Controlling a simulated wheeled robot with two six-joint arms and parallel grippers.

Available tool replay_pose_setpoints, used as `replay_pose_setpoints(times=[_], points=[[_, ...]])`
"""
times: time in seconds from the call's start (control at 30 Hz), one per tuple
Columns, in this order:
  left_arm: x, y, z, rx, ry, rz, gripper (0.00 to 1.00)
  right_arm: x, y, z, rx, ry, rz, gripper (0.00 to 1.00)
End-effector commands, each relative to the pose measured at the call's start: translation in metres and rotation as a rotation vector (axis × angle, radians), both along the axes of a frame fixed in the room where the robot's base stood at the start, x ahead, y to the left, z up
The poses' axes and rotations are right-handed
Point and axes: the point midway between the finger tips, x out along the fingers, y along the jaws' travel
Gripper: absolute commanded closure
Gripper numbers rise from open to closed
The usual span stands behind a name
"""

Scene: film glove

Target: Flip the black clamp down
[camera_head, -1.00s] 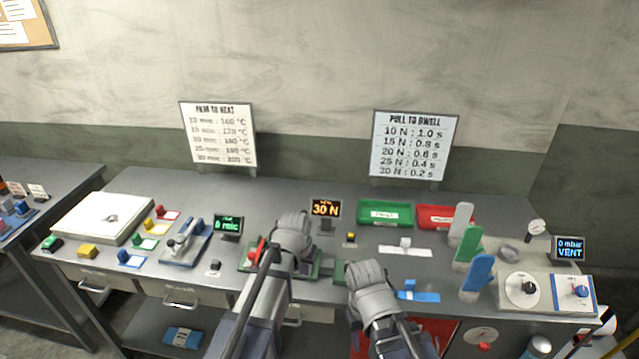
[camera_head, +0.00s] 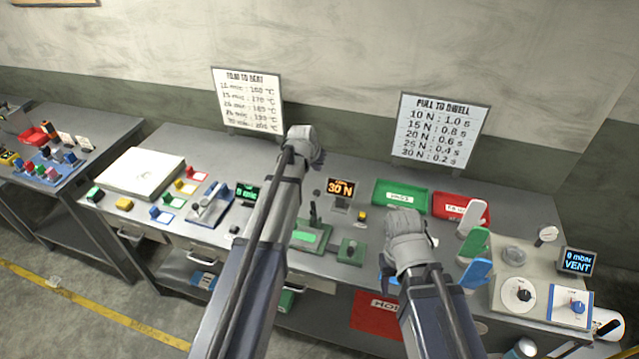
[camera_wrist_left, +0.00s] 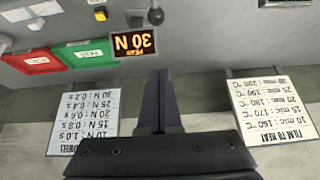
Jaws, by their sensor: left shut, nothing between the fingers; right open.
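A green fixture (camera_head: 305,238) stands at the front middle of the bench, partly hidden by my left arm. A dark upright lever (camera_head: 313,213) rises from it; I take this as the black clamp, standing up rather than lying flat. A dark ball-ended stalk shows at the top of the left wrist view (camera_wrist_left: 155,15). My left gripper (camera_head: 303,143) is raised beyond the fixture, apart from the lever; its fingers (camera_wrist_left: 160,85) are shut and empty. My right gripper (camera_head: 408,240) is open to the right of the fixture; its fingertips are hard to see.
A small green block (camera_head: 350,251) is right of the fixture. The 30 N display (camera_head: 340,188), green tray (camera_head: 399,196) and red tray (camera_head: 460,208) stand behind. Upright coloured paddles (camera_head: 474,245) crowd the right. The blue clamp-like device (camera_head: 209,205) is left.

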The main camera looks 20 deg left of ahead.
Motion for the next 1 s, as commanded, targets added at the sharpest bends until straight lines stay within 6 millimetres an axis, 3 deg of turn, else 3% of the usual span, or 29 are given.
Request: replay_pose_setpoints(times=[0.37, 1.0], points=[[0.006, -0.001, -0.012, 0.001, 0.001, -0.001, 1.00, 0.000, 0.000, -0.012, 0.000, -0.001, -0.001, 0.50], [0.055, -0.003, -0.095, 0.001, 0.001, -0.001, 1.00, 0.001, 0.000, -0.095, -0.001, -0.003, 0.002, 0.50]])
